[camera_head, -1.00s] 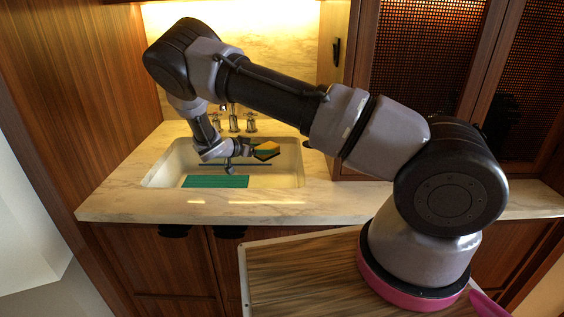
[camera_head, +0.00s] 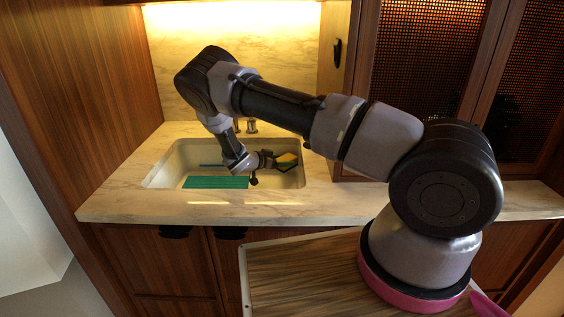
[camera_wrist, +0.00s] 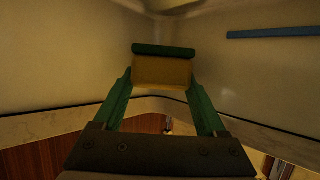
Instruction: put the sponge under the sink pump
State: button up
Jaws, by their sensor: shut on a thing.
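The sponge (camera_head: 286,162) is yellow with a green layer. My gripper (camera_head: 273,159) is shut on it over the right part of the sink (camera_head: 301,172), and I cannot tell its exact height. In the wrist view the sponge (camera_wrist: 162,71) sits between the green fingers of my gripper (camera_wrist: 160,82), its green layer at the top. A metal sink fitting (camera_head: 251,126) shows at the back of the basin beside my arm. My arm hides the spout area, so I cannot make out the pump's outlet.
A flat green piece (camera_head: 216,182) is at the front left of the sink. A thin blue bar (camera_wrist: 270,33) crosses the basin. Wood panelling (camera_head: 85,90) closes off the left side. The marble counter (camera_head: 340,200) to the right is clear.

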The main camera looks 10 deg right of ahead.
jog(key=shift+f, duration=0.4)
jog(key=o, duration=1.4)
jog(key=shift+f, duration=0.1)
jog(key=shift+r, duration=0.4)
jog(key=v, duration=1.2)
jog(key=shift+a+r, duration=0.1)
jog(key=shift+a, duration=0.1)
